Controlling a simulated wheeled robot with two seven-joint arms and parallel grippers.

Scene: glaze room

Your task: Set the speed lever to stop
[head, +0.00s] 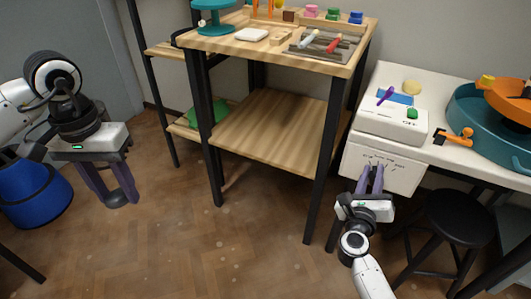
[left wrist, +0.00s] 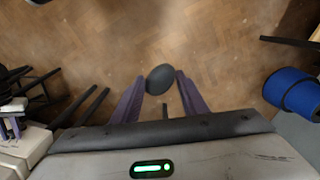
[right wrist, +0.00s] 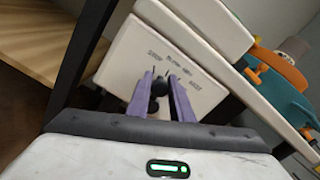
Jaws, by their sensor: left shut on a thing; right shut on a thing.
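The white panel (head: 408,180) is on the front of the white wheel unit, with printed markings across its face; it also shows in the right wrist view (right wrist: 122,62). My right gripper (head: 371,168) reaches up to it with its fingers near the panel face. In the right wrist view, its fingers are shut on the black knob of the speed lever (right wrist: 159,88), below the printed scale. The fingers partly hide the lever, so its exact setting is unclear. My left gripper (head: 121,200) hangs over the floor at left, shut on a dark grey rounded thing (left wrist: 160,78).
A wooden work table (head: 270,145) with tools on top stands in the middle. A black stool (head: 453,225) is right of my right gripper. A blue bucket (head: 35,190) stands at far left. An orange and teal wheel basin (head: 490,125) is at right. The floor between my arms is clear.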

